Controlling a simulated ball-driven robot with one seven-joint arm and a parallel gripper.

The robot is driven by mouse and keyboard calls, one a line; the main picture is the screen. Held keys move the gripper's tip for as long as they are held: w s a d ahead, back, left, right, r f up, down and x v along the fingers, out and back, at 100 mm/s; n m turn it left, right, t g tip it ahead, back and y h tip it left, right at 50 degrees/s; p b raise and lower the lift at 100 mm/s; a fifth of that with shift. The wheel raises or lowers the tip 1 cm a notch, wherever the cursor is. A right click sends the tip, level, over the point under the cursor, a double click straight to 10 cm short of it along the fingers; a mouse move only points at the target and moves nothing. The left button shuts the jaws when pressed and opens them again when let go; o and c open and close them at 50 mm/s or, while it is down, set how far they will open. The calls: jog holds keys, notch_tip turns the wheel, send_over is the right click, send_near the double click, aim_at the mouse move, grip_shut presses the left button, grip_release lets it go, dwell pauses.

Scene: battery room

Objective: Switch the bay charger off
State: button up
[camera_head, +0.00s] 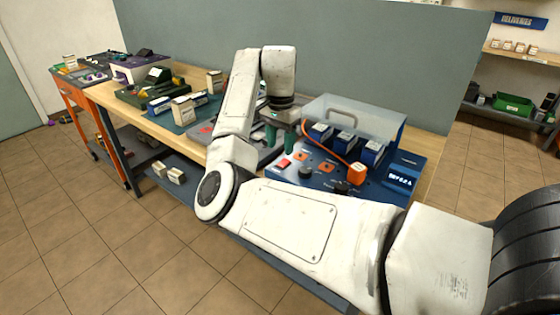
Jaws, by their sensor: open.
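The bay charger (393,196) is a dark blue panel at the right end of the bench, with a small lit display (399,178). On its face are a red switch or button (284,163), a black knob (306,172) and orange parts. Several blue packs (345,143) stand in its bays under a raised clear cover (362,115). An orange connector (357,173) sits on the panel with an orange cable. My gripper (265,137) points down, open, above and left of the red switch, apart from it as far as I can see. My forearm hides the panel's front edge.
The wooden bench (152,122) carries several boxes and a green case (152,92) to the left. An orange cart (75,100) stands at the far left. A grey partition (330,50) rises behind the bench. The tiled floor in front is clear.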

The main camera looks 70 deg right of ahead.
aim_at(280, 165)
jog(key=shift+f, duration=2.75)
jog(key=shift+c, duration=0.2)
grip_shut()
